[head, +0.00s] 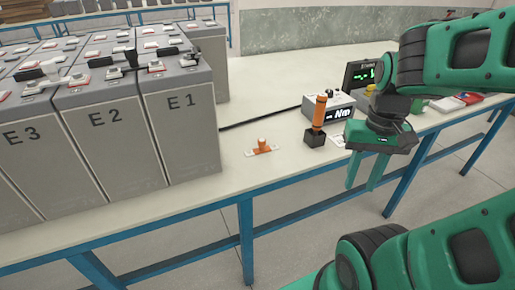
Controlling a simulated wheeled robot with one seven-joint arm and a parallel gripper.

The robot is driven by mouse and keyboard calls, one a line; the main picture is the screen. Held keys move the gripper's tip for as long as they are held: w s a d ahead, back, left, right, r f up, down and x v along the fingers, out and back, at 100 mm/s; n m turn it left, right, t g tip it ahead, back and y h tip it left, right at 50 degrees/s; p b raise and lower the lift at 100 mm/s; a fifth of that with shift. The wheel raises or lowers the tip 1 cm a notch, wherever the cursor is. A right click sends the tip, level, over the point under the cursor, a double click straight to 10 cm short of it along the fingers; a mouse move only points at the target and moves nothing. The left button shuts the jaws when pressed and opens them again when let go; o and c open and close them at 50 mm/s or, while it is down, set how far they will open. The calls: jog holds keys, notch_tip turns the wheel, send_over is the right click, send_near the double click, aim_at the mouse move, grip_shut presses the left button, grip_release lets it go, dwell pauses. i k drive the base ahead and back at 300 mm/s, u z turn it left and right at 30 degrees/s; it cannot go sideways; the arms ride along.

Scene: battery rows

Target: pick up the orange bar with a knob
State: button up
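The gripper is well clear of the bar, and nothing covers the bar.
Grey battery cases (180,135) marked E1, E2 and E3 stand left of the bar. An orange-handled tool (320,112) stands upright in a black block (314,138) to its right. A display box (338,108) sits behind. The table (225,172) is bare around the bar.

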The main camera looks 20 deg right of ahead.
aim_at(262, 148)
jog(key=k, duration=1.2)
jog(key=z, duration=0.35)
jog(key=i, duration=1.75)
jog(key=u, duration=0.35)
